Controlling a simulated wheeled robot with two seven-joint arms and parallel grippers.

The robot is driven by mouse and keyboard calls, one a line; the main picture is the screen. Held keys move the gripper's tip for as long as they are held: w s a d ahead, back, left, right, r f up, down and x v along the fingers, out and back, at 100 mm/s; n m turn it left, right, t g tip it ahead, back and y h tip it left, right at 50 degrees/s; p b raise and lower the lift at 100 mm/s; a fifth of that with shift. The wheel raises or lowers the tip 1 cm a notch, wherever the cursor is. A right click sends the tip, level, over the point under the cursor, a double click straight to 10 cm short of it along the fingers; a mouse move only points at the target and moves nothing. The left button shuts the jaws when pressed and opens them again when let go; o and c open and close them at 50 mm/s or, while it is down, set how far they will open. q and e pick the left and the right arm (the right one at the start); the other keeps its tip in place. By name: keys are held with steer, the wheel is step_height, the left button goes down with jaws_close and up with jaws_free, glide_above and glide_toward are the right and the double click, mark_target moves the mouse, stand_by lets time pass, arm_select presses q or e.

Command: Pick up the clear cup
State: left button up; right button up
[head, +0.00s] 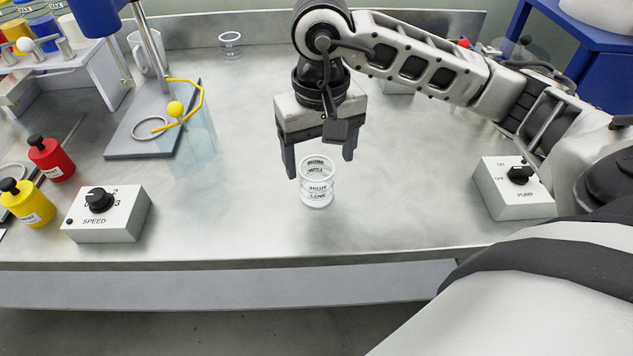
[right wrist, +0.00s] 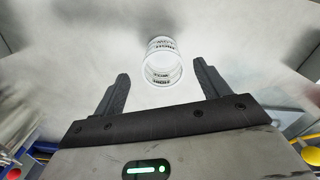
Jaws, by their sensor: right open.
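A clear cup (head: 317,184) with black lettering, HIGH and LOW, stands upright on the metal bench near the middle. My right gripper (head: 320,166) is open just above and behind it, fingers pointing down. In the right wrist view the cup (right wrist: 162,62) shows beyond and between the open fingertips of the right gripper (right wrist: 160,70). I cannot tell whether a finger touches it. Another small clear cup (head: 230,44) stands at the back of the bench. My left gripper is not in view.
A SPEED box (head: 108,215) with a knob stands at the front left, beside a red bottle (head: 52,158) and a yellow bottle (head: 27,203). A grey stand (head: 145,140) with a yellow nozzle (head: 188,100) is behind. A PUMP box (head: 512,190) stands right. The bench around the cup is clear.

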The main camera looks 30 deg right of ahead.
mark_target(318, 182)
steer(key=shift+a+f+p, duration=0.15)
steer(key=shift+f+p, duration=0.4)
steer(key=shift+f, duration=2.6)
steer(key=shift+c, duration=0.3)
steer(key=c, duration=1)
